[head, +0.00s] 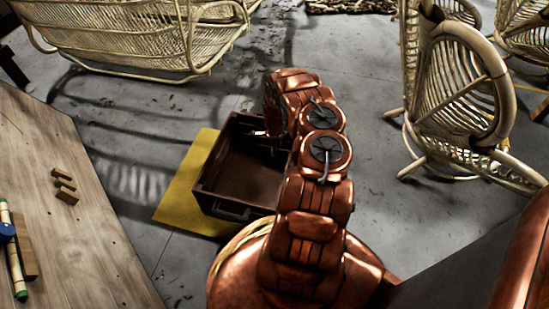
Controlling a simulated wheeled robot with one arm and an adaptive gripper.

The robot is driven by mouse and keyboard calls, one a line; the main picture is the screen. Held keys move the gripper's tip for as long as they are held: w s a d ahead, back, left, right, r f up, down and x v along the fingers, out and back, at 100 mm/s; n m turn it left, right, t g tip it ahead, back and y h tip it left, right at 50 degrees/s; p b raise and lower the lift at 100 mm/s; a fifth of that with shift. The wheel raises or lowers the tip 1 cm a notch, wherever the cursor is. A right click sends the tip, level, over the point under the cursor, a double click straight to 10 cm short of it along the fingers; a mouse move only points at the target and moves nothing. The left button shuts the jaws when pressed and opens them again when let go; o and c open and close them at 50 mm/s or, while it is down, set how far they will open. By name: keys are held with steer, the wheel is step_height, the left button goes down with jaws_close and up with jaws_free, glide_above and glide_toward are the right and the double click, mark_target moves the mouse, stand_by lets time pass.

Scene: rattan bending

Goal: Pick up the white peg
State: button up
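A small pale piece (258,133) shows at the far end of the dark wooden crate, beside my copper arm. It is too small for me to tell whether it is the white peg. My arm reaches over the crate's right side. My gripper (276,149) is mostly hidden behind the arm links. Only dark parts show below the wrist, so I cannot see whether the fingers are open or hold something. The dark wooden crate (219,207) is open at the top, and the visible part of its floor looks bare.
The crate stands on a yellow floor patch (173,208). A wooden table (80,250) at left bears small wood blocks (65,190) and a pale rod with green bands (15,270). Rattan furniture stands at the back left (120,40) and right (465,90). Grey floor between is clear.

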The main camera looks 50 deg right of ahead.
steer(key=shift+f, duration=0.2)
steer(key=shift+c, duration=0.3)
steer(key=c, duration=1)
steer(key=shift+r, duration=0.1)
step_height(320, 180, up, 10)
steer(key=p, duration=0.4)
